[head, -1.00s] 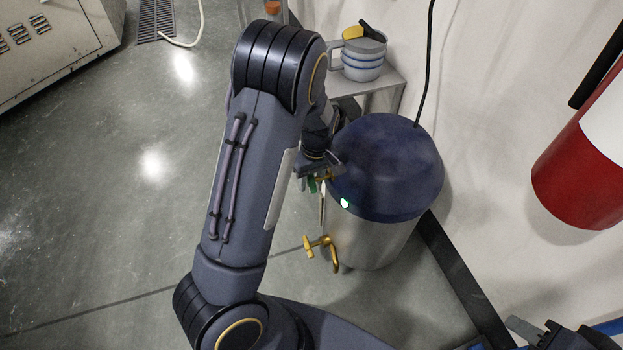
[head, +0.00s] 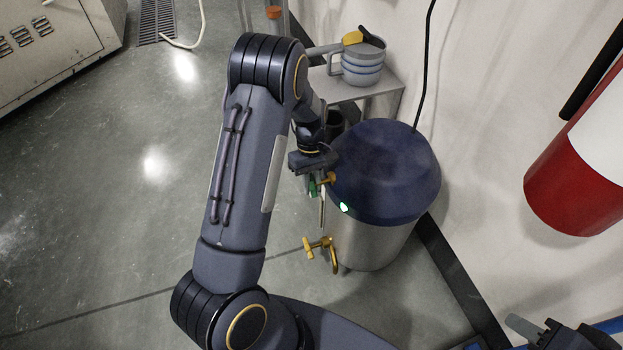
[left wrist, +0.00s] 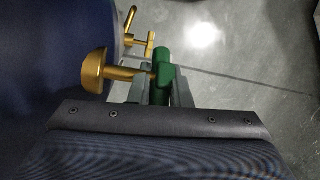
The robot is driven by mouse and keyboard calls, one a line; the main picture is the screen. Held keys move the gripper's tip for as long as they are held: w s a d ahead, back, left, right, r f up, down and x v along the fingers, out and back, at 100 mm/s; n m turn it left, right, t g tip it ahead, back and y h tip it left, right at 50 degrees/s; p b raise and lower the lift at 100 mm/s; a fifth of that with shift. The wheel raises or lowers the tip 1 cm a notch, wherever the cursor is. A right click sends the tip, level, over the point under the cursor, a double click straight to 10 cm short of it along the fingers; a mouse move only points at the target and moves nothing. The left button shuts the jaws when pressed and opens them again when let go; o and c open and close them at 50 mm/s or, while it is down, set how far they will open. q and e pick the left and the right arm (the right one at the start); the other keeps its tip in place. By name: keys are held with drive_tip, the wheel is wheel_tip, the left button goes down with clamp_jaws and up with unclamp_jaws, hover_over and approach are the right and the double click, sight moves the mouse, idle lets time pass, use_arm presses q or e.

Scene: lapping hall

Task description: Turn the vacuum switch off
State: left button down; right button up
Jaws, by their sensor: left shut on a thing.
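A steel drum (head: 378,243) with a dark blue domed lid (head: 385,165) stands by the wall, a small green light (head: 344,207) glowing near the lid's edge. A brass fitting (head: 327,179) sticks out from its left side; in the left wrist view a brass knob and stem (left wrist: 122,74) reach a green handle (left wrist: 163,80). My left gripper (left wrist: 159,92) is shut on this green handle, which also shows in the head view (head: 312,189). No part is labelled as the vacuum switch. Part of my right gripper (head: 530,332) shows at the lower right; its jaw opening is unclear.
A lower brass tap (head: 320,246) sticks out of the drum's left side. A small grey table (head: 372,86) with stacked bowls (head: 362,66) stands behind it. A red cylinder (head: 570,185) is at the right. The floor (head: 110,200) at left is open.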

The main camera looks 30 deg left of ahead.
use_arm(q)
drive_tip(key=shift+a+g+h+p, duration=0.1)
drive_tip(key=shift+g+h+p, duration=0.5)
drive_tip(key=shift+g+h, duration=0.45)
drive_tip(key=shift+w+f+g+h, duration=0.1)
drive_tip(key=shift+f+g+h, duration=0.05)
drive_tip(key=shift+g+h, duration=0.45)
drive_tip(key=shift+f+g+h+b, duration=0.1)
drive_tip(key=shift+g+h+b, duration=0.5)
drive_tip(key=shift+h, duration=0.25)
drive_tip(key=shift+g+h+b, duration=0.45)
drive_tip(key=shift+g+h, duration=0.15)
drive_tip(key=shift+g, duration=0.05)
drive_tip(key=c, duration=1.3)
unclamp_jaws()
drive_tip(key=shift+c, duration=0.2)
